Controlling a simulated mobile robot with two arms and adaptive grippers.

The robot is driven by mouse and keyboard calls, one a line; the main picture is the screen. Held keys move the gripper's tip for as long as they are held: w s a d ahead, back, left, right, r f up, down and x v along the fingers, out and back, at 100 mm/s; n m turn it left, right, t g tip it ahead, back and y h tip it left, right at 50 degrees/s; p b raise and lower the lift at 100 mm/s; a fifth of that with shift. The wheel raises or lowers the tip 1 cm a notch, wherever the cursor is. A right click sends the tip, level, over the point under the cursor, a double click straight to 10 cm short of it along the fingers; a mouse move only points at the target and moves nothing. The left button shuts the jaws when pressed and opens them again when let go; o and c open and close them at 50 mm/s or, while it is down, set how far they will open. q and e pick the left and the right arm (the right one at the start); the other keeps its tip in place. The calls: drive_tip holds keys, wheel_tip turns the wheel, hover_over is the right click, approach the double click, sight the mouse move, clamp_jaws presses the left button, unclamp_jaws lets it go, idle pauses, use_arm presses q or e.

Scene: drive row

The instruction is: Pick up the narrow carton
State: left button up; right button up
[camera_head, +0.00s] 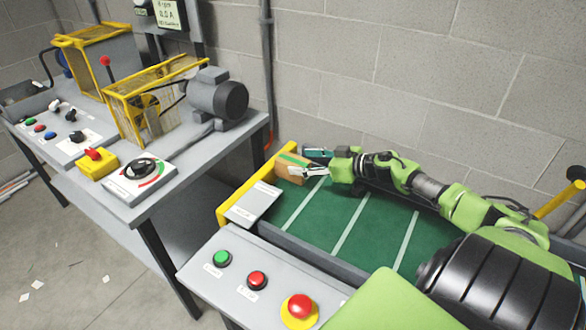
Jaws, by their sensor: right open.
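A narrow brown carton (291,169) with a green stripe along its top rests at the far left end of the green conveyor belt (352,235). My right gripper (312,162) is open at the carton's right end, one finger towards the wall and one towards the front. Whether the fingers touch the carton, I cannot tell. My right arm reaches in from the right over the belt. My left gripper is out of view.
A yellow end stop (237,198) borders the belt's left end. Green, red and large red buttons (299,307) sit on the front panel. A grey bench (150,204) with a motor (216,97) and controls stands left. A block wall is behind.

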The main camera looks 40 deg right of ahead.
sight(294, 160)
drive_tip(key=shift+x, duration=2.15)
drive_tip(key=shift+a+r, duration=0.15)
drive_tip(key=shift+a, duration=0.05)
drive_tip(key=c, duration=1.3)
